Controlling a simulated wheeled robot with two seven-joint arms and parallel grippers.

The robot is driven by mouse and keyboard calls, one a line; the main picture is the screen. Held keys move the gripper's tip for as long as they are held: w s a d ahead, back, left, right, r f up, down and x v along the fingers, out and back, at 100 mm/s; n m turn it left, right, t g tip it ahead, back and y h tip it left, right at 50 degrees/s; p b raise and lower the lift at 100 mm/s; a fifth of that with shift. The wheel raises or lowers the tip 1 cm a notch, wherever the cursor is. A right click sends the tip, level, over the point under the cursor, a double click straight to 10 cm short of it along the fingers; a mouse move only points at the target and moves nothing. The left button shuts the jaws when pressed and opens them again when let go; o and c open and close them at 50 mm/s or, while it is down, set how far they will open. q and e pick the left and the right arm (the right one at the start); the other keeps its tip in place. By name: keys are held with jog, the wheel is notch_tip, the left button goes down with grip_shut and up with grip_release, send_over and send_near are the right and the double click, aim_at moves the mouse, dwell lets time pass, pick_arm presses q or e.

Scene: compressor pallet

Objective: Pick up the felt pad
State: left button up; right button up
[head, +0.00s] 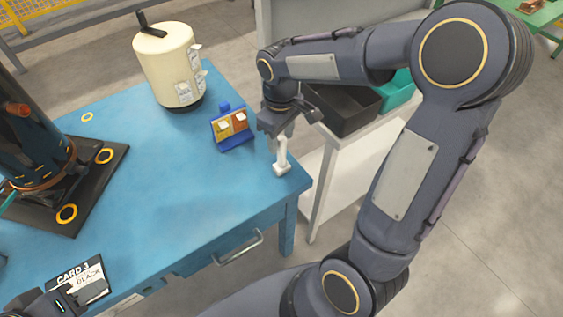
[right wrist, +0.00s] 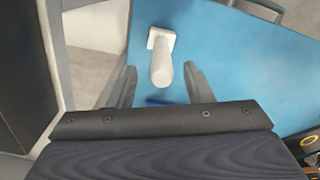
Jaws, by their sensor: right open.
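A white piece with a square foot and a rounded stem (head: 282,168) is at the right corner of the blue table; it may be the felt pad. It also shows in the right wrist view (right wrist: 161,62). My right gripper (right wrist: 160,84) is open, with its fingers on either side of the stem and gaps visible. In the head view my right gripper (head: 283,139) is right above the piece. My left gripper (head: 55,304) is at the lower left, beside a black card; its fingers are not clear.
A cream cylinder (head: 166,62) stands at the back. A dark compressor on a black plate (head: 112,160) is at left. A black bin (head: 345,110) is on the white side shelf.

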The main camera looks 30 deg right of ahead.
aim_at(281, 147)
notch_tip(281, 147, down, 4)
jog(key=shift+s+f+b, duration=0.1)
jog(key=shift+s+b, duration=0.05)
jog(key=shift+b, duration=0.15)
grip_shut()
jog(key=shift+r, duration=0.2)
